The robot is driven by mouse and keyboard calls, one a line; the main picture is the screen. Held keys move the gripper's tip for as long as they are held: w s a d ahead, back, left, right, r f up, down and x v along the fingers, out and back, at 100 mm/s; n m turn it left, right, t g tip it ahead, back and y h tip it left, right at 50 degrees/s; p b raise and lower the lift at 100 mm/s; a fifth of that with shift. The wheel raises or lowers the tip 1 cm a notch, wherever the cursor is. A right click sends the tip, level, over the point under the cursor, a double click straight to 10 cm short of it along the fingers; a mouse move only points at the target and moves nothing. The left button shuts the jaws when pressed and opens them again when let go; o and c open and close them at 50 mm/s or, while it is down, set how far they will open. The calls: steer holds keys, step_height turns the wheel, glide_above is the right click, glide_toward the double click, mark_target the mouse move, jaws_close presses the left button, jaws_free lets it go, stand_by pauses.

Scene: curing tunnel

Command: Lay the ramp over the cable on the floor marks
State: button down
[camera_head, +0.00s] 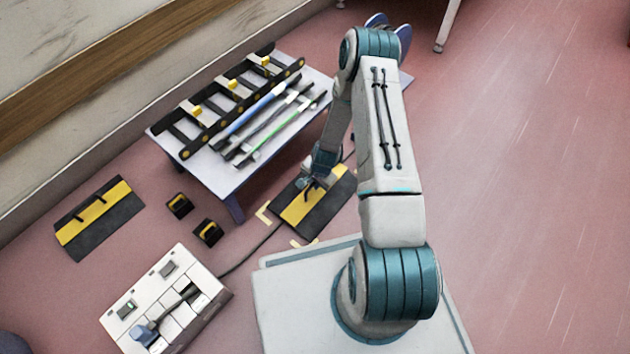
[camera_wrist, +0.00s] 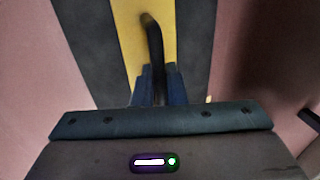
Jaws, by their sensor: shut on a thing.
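A black ramp with a yellow middle band (camera_head: 296,212) is under my gripper (camera_head: 318,181), beside the low table. My gripper is shut on the ramp's black handle; in the wrist view the blue fingers (camera_wrist: 157,85) are on either side of the handle (camera_wrist: 153,40). The ramp is low over the floor marks; I cannot tell if it touches the floor. Pale yellow corner marks (camera_head: 263,213) show at its left and near sides; others are hidden. The dark cable (camera_head: 252,252) runs across the floor and passes under the ramp.
A second black and yellow ramp (camera_head: 115,218) lies at the left. Two small black and yellow blocks (camera_head: 208,232) sit between. A white socket box (camera_head: 205,277) stands in front. The low table (camera_head: 211,174) holds a rack and several rods. The floor at right is clear.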

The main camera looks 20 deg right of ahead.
mark_target(320, 195)
steer(key=shift+f, duration=0.1)
steer(key=c, duration=1.5)
jaws_free()
steer(key=shift+f, duration=0.1)
steer(key=r+p, duration=0.1)
steer(key=r, duration=0.3)
steer(key=s+d+r+p, duration=0.1)
steer(key=r+p, duration=0.1)
steer(key=r, duration=0.2)
steer(key=s+r+p, duration=0.1)
steer(key=r+p, duration=0.1)
steer(key=r, duration=0.2)
steer(key=shift+d, duration=0.2)
